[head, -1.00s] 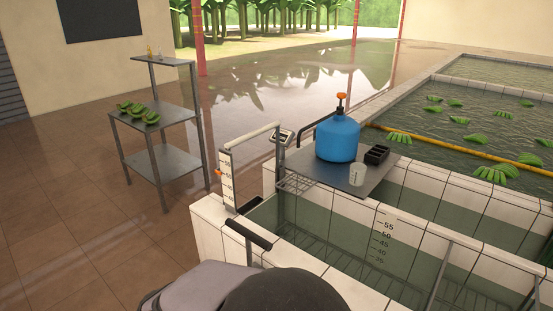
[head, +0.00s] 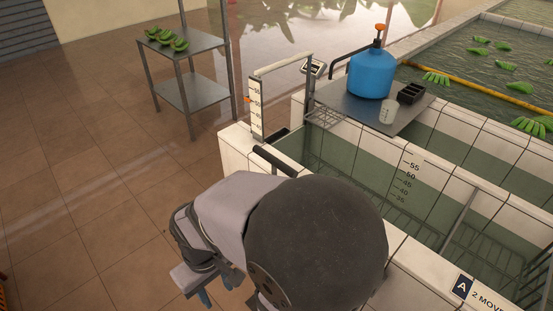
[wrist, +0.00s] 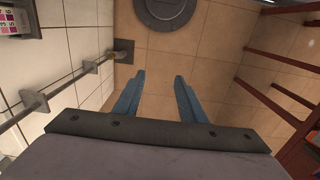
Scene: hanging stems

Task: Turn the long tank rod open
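In the wrist view a long grey rod (wrist: 62,85) runs along a pale tiled wall at the left, through small brackets, to a dark plate at its upper end. I take it for the long tank rod; I cannot tell its turn state. My gripper (wrist: 160,76) has its two blue fingers apart, with nothing between them, over tan floor tiles. It is to the right of the rod and not touching it. In the head view my gripper (head: 204,297) hangs low, outside the tank's near corner, partly hidden by my arm. The rod is not clearly visible there.
The white-tiled tank (head: 237,148) holds water and a wire rack. A dark bar (head: 275,161) lies at its corner. A blue jug (head: 371,73) stands on a metal shelf. A dark disc (wrist: 165,10) and a reddish frame (wrist: 270,100) show near the gripper.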

